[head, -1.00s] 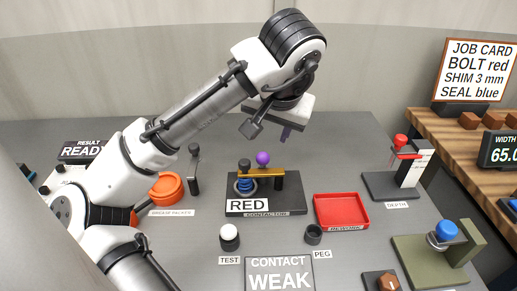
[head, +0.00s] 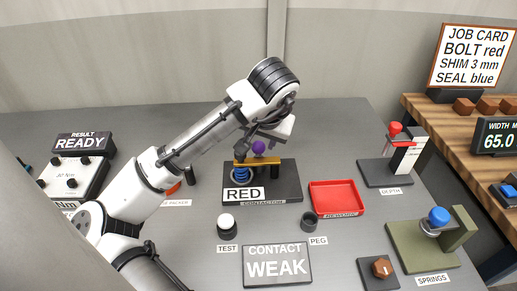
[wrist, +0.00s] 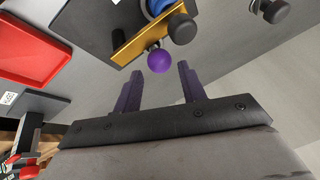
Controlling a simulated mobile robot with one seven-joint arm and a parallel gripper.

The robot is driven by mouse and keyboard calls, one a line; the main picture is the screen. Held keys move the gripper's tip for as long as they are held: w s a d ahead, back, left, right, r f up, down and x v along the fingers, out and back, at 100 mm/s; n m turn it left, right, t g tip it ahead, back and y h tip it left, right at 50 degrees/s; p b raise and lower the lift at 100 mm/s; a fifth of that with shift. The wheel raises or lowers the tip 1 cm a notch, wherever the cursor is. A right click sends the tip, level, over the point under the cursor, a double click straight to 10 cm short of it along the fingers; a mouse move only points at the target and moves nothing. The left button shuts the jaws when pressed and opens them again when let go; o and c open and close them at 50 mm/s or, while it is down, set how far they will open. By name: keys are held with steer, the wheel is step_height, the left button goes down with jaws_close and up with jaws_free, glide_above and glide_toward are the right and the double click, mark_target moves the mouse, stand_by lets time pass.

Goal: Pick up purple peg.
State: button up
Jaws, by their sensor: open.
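The purple peg shows as a round purple knob (head: 259,147) at the yellow bar of the contactor (head: 288,185); any shaft below it is hidden. In the wrist view the knob (wrist: 160,61) sits at the edge of the yellow bar (wrist: 140,38), just ahead of the gap between the fingertips. My gripper (wrist: 160,72) is open and empty, with its two purple fingers on either side of the line to the knob. I cannot tell if they touch it. In the head view my wrist is above and right of the knob, and the fingers are mostly hidden.
A dark round holder (head: 309,219) labelled PEG stands in front, beside a white-topped TEST button (head: 226,221). A red tray (head: 337,198) lies right of the contactor. A blue spring (head: 240,176) is under the bar. The depth stand (head: 396,160) is further right.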

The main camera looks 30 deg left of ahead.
mark_target(259, 144)
steer(key=shift+p+x, duration=0.3)
steer(key=shift+x, duration=1.4)
steer(key=c, duration=0.8)
steer(key=shift+r, duration=0.15)
